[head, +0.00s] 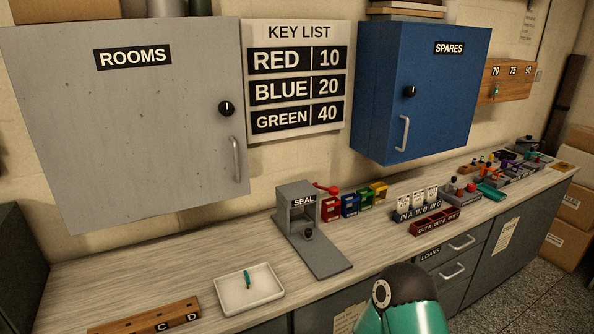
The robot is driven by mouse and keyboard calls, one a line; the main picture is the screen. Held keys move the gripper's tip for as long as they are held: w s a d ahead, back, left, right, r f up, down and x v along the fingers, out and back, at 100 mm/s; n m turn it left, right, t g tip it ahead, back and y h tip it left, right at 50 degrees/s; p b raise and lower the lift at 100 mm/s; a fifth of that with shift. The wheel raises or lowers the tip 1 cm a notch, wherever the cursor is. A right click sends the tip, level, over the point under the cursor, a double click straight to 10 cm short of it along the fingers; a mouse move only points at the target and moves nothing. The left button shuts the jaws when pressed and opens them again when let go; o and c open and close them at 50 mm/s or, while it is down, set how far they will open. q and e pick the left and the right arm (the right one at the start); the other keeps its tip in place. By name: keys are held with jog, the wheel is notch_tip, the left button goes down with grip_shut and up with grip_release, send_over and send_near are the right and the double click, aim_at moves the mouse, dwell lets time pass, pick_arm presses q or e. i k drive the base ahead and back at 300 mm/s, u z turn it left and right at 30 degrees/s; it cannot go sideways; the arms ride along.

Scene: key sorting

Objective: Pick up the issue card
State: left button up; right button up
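No card in view carries a readable "issue" label. Several small white cards (418,198) with tiny print stand upright in a dark rack (420,215) marked IN A, IN B, IN C, on the counter right of centre. Which of them, if any, is the issue card I cannot tell. A teal and dark grey part of my own arm rises at the bottom edge, right of centre. Neither of my grippers shows.
The SEAL press (302,222) stands mid-counter beside small coloured boxes (350,204). A white tray (250,298) holds a small green item. A red tray (436,228) lies before the card rack.

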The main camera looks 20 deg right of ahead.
aim_at(402, 202)
jog(key=z, duration=0.1)
jog(key=i, duration=0.3)
jog(key=u, duration=2.25)
jog(key=k, duration=1.6)
jog(key=z, duration=0.05)
